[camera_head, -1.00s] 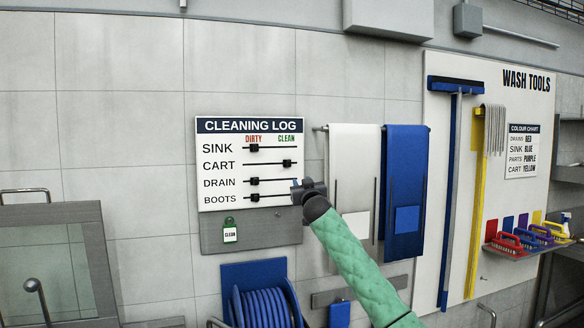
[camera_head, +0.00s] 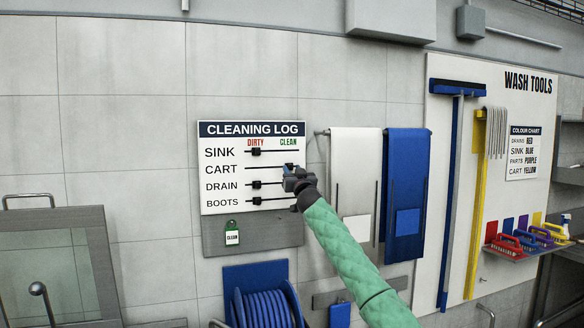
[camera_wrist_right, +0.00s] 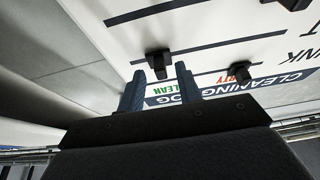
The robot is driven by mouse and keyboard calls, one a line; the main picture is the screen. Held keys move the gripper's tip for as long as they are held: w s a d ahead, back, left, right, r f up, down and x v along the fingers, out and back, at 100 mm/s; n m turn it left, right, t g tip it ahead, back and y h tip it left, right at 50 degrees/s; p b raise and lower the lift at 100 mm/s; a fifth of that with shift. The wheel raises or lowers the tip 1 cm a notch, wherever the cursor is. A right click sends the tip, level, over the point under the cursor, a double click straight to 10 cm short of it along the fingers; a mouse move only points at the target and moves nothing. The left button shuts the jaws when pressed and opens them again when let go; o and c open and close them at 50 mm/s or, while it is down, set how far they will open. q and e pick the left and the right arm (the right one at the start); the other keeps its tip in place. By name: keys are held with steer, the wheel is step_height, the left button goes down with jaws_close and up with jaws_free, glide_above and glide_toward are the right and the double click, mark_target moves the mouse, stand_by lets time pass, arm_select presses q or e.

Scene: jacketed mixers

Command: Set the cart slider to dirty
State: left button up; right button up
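The CLEANING LOG board (camera_head: 222,129) hangs on the wall with SINK, CART, DRAIN and BOOTS slider rows. The CART track (camera_head: 262,168) runs from DIRTY on the left to CLEAN on the right. Its knob is mostly hidden by my right gripper (camera_head: 290,174) in the head view. In the right wrist view, which is upside down, the black CART knob (camera_wrist_right: 157,62) is at the CLEAN end. My right gripper's two fingers are apart there, and the knob appears in line with the gap at their tips. Contact cannot be told. My left gripper is not in view.
The SINK knob (camera_head: 256,152), DRAIN knob (camera_head: 256,185) and BOOTS knob (camera_head: 256,201) are on the DIRTY side. A blue hose reel (camera_head: 262,304) is underneath.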

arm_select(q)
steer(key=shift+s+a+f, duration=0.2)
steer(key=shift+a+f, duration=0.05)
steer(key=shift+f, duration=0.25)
arm_select(e)
steer(key=shift+w+a+r, duration=0.2)
steer(key=shift+w+a, duration=0.05)
steer(key=shift+w, duration=0.25)
